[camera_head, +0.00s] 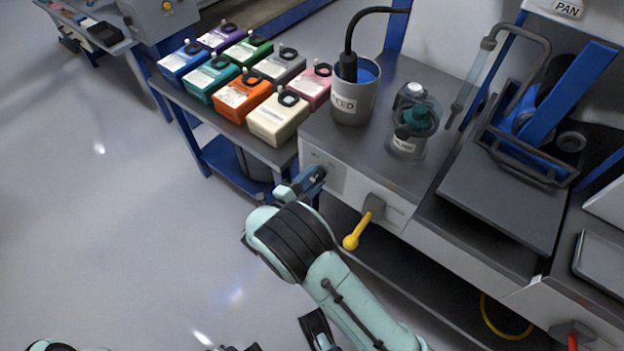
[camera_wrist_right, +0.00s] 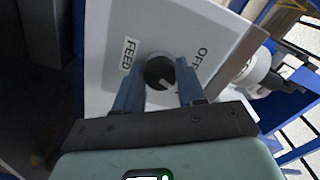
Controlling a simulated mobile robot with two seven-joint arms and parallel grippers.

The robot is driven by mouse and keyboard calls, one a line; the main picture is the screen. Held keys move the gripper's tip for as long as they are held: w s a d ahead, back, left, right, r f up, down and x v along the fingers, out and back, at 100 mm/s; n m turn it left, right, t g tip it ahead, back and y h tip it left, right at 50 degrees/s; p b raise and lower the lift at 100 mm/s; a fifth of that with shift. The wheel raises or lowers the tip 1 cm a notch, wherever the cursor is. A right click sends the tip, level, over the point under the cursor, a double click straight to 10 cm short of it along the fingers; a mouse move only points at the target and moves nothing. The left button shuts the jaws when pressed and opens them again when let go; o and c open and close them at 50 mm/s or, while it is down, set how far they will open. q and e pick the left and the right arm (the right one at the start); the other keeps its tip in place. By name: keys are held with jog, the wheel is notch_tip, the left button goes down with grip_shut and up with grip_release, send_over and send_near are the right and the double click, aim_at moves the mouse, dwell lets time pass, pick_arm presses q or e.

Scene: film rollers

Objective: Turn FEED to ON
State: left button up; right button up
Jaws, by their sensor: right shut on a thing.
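The FEED knob (camera_wrist_right: 159,71) is a round black dial with a white pointer mark on a pale panel (camera_wrist_right: 112,22). A FEED label (camera_wrist_right: 128,54) and an OFF label (camera_wrist_right: 199,57) are printed beside it. In the right wrist view, my right gripper (camera_wrist_right: 160,82) has its blue fingers on either side of the knob, shut on it. In the head view my right gripper (camera_head: 312,178) reaches the front panel of the bench, and its wrist hides the knob there. No ON label is readable.
A yellow-handled valve (camera_head: 357,232) sticks out of the bench front right of my gripper. Several coloured cartons (camera_head: 274,118) stand on the side shelf. A grey bucket (camera_head: 353,103) and a clear pump (camera_head: 411,128) stand above. The floor at left is free.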

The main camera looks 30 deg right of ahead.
pick_arm(q)
jog(key=shift+w+a+f, duration=0.15)
jog(key=shift+w+f, duration=0.1)
jog(key=shift+w, duration=0.1)
pick_arm(e)
jog(key=shift+m, duration=0.9)
jog(key=o, duration=1.1)
jog(key=shift+c, duration=0.2)
jog(key=shift+a, duration=0.1)
pick_arm(q)
jog(key=shift+s+d+r+g+p, duration=0.15)
jog(key=shift+s+d+r+p, duration=0.1)
jog(key=shift+s+r, duration=0.25)
jog(key=shift+s+d+r+g+p, duration=0.15)
jog(key=shift+s+d+r+p, duration=0.1)
jog(key=shift+s, duration=0.3)
pick_arm(e)
jog(key=v, duration=1.3)
jog(key=shift+a, duration=0.15)
